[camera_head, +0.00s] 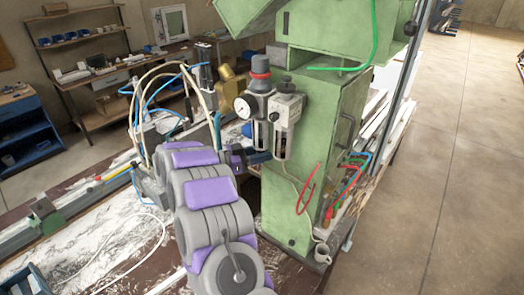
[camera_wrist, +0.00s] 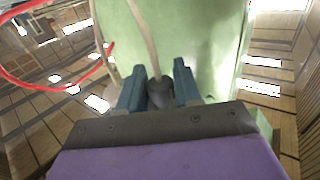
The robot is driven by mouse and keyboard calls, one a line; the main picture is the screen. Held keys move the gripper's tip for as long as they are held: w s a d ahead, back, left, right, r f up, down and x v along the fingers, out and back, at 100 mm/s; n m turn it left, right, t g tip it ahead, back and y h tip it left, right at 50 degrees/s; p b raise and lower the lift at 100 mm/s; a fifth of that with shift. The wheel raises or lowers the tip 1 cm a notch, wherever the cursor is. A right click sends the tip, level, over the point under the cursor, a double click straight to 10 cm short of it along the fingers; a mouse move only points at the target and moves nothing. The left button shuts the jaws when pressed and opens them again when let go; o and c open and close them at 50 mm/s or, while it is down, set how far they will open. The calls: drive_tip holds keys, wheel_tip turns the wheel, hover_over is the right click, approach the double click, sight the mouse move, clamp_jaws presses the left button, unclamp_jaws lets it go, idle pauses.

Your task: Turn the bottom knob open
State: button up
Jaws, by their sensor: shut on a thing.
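My gripper (camera_head: 260,157) reaches the lower end of the left bowl. In the wrist view, its two blue fingers (camera_wrist: 159,90) stand on either side of a dark, rounded knob (camera_wrist: 160,93) and are shut on it. In the head view, the knob is hidden by my gripper. A grey top knob with a red ring (camera_head: 260,64) sits above the gauge.
The green machine cabinet (camera_head: 325,150) stands close behind and right of my gripper. Pale and blue hoses (camera_head: 150,90) loop left of the unit. A red coiled hose (camera_head: 307,190) hangs on the cabinet's front.

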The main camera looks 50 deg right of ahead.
drive_tip(key=shift+w+r, duration=0.15)
drive_tip(key=shift+r, duration=0.05)
drive_tip(key=o, duration=0.9)
drive_tip(key=shift+w+f, duration=0.1)
drive_tip(key=shift+w, duration=0.05)
drive_tip(key=shift+o, duration=0.2)
drive_tip(key=shift+s, duration=0.2)
drive_tip(key=shift+w+a+f, duration=0.1)
drive_tip(key=shift+w+a, duration=0.25)
drive_tip(key=shift+a, duration=0.15)
drive_tip(key=p+v, duration=0.2)
drive_tip(key=v, duration=1.4)
drive_tip(key=shift+w+a, duration=0.15)
